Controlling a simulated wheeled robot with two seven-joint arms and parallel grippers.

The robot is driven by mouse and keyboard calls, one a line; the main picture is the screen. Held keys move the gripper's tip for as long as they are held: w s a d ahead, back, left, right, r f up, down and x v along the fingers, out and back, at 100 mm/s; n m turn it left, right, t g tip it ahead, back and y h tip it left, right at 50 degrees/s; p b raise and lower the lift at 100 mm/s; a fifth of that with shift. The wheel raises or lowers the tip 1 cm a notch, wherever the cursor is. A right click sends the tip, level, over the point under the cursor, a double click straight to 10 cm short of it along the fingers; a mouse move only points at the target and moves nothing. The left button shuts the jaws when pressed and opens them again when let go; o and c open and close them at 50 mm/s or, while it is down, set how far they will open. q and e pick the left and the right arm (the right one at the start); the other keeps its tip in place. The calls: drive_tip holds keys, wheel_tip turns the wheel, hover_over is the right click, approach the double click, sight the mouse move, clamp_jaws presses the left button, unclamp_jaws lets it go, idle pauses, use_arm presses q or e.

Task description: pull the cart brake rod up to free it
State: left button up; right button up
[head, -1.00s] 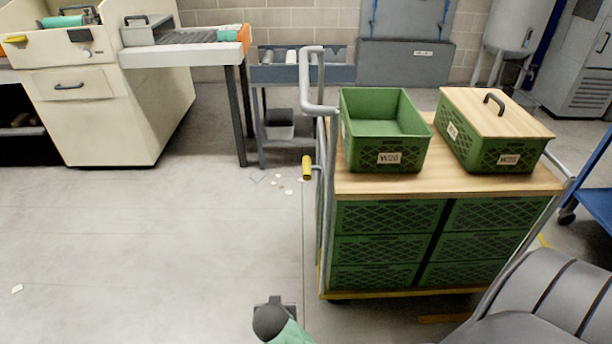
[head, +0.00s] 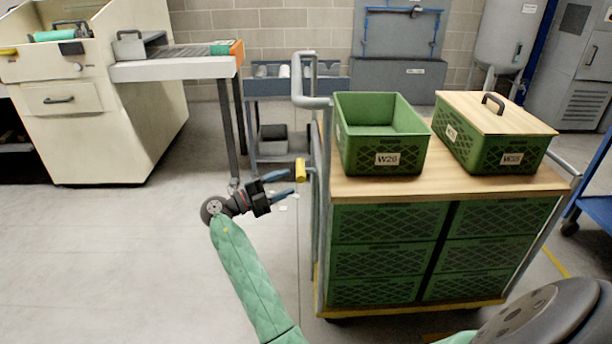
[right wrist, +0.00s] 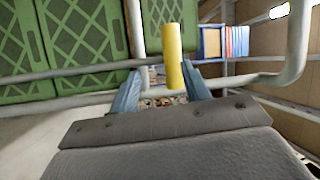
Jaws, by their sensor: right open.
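The cart (head: 440,187) has a wooden top and stands right of centre in the head view. Its brake rod shows a yellow grip (head: 300,170) at the cart's left side, below the bent grey handle bar. My right gripper (head: 290,183) is open, with its blue fingers pointing right at the yellow grip, their tips close to it. In the right wrist view the yellow grip (right wrist: 174,58) stands upright in the gap between the fingertips (right wrist: 160,75). I cannot tell whether it touches either finger. My left gripper is not in view.
An open green crate (head: 383,150) and a lidded green crate (head: 495,150) stand on the cart top. More green crates fill the cart below. A cream cabinet (head: 95,130) and a grey trolley (head: 265,90) stand behind. The floor at the left is clear.

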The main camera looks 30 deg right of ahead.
sight(306, 169)
drive_tip(key=shift+m+g, duration=0.6)
drive_tip(key=shift+m, duration=0.2)
drive_tip(key=d+r, duration=0.1)
drive_tip(key=d, duration=0.1)
drive_tip(key=d+r, duration=0.1)
drive_tip(key=d, duration=0.1)
drive_tip(key=d+p, duration=0.1)
drive_tip(key=d, duration=0.1)
drive_tip(key=shift+s+d+r, duration=0.3)
drive_tip(key=shift+s+r, duration=0.05)
drive_tip(key=shift+r, duration=0.05)
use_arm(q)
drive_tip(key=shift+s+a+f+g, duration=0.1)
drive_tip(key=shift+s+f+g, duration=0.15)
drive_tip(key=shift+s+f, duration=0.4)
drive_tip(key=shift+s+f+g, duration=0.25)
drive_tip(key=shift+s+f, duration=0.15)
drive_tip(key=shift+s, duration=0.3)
use_arm(e)
drive_tip(key=shift+d, duration=0.4)
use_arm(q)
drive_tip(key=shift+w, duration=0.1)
use_arm(e)
clamp_jaws()
